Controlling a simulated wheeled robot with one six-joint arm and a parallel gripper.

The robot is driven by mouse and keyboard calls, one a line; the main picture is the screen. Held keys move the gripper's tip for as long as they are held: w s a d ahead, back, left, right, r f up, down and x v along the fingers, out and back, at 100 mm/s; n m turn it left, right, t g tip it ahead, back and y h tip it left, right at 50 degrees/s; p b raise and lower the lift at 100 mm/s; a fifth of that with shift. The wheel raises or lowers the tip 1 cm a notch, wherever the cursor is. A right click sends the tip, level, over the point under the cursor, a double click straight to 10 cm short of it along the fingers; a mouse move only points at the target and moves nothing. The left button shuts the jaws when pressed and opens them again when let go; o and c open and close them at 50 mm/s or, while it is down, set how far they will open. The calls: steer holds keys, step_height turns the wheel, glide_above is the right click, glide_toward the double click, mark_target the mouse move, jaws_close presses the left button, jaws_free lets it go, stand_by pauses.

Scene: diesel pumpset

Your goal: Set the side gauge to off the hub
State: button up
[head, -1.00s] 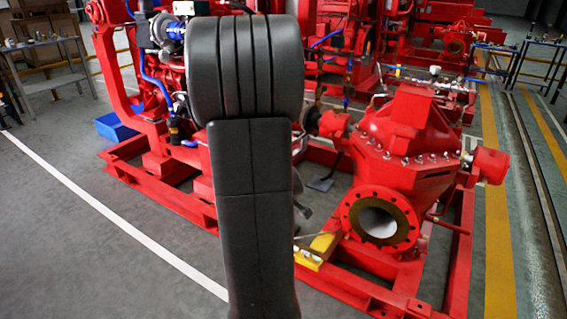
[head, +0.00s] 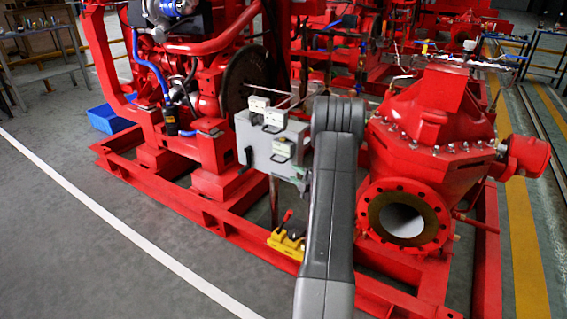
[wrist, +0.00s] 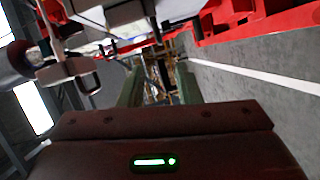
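A grey panel (head: 255,148) with several small white blocks on it stands left of my arm, in front of the dark flywheel; thin rods extend from its top. I cannot tell which part is the side gauge, and no hub or dial reading is clear. In the wrist view, a white block (wrist: 66,71) with a dark loop beside it is close at the upper left. My gripper (wrist: 159,86) shows two greenish fingers standing apart with nothing visibly held between them. In the head view my arm hides most of the gripper.
The red pump (head: 425,130) with its round flange (head: 404,216) is right of my arm. A yellow block (head: 287,243) with a red-tipped lever sits on the red base frame (head: 190,205). The engine (head: 185,85) is at left. Grey floor is clear at front left.

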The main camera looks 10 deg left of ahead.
mark_target(275, 161)
steer(key=b+x, duration=0.2)
steer(key=x, duration=1.1)
steer(key=shift+a+b, duration=0.1)
steer(key=shift+b, duration=0.2)
steer(key=shift+s, duration=0.1)
jaws_close()
